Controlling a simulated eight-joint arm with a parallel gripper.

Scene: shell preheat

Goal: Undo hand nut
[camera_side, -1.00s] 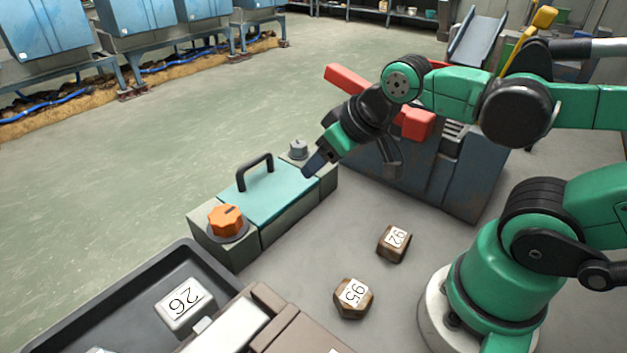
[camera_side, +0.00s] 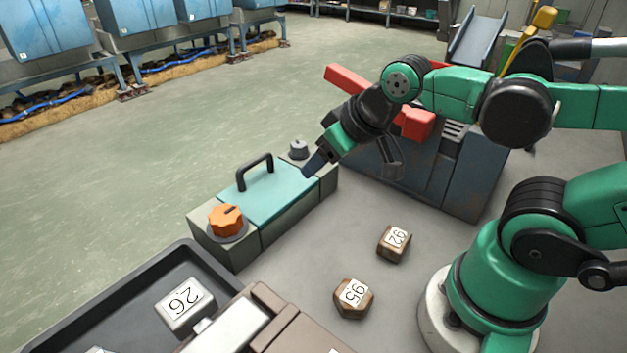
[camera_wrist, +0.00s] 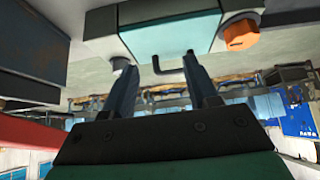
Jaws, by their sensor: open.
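An orange knob-like hand nut (camera_side: 226,219) sits on the left end of a low grey-green box (camera_side: 208,247) with a teal lid (camera_side: 262,200). It also shows at the upper right of the wrist view (camera_wrist: 241,36). A small grey knob (camera_side: 299,149) stands on the box's other end; the wrist view shows it too, partly covered by a finger (camera_wrist: 120,64). My gripper (camera_side: 352,166) is open and empty, near the grey-knob end and away from the orange nut. Its two fingers (camera_wrist: 160,62) are apart in the wrist view.
A dark handle (camera_side: 254,170) rises from the lid. Two brown hex blocks, 92 (camera_side: 394,243) and 95 (camera_side: 353,298), lie on the bench. A black tray (camera_side: 120,300) holds block 26 (camera_side: 185,303). A dark blue machine (camera_side: 430,165) with red parts stands behind my gripper.

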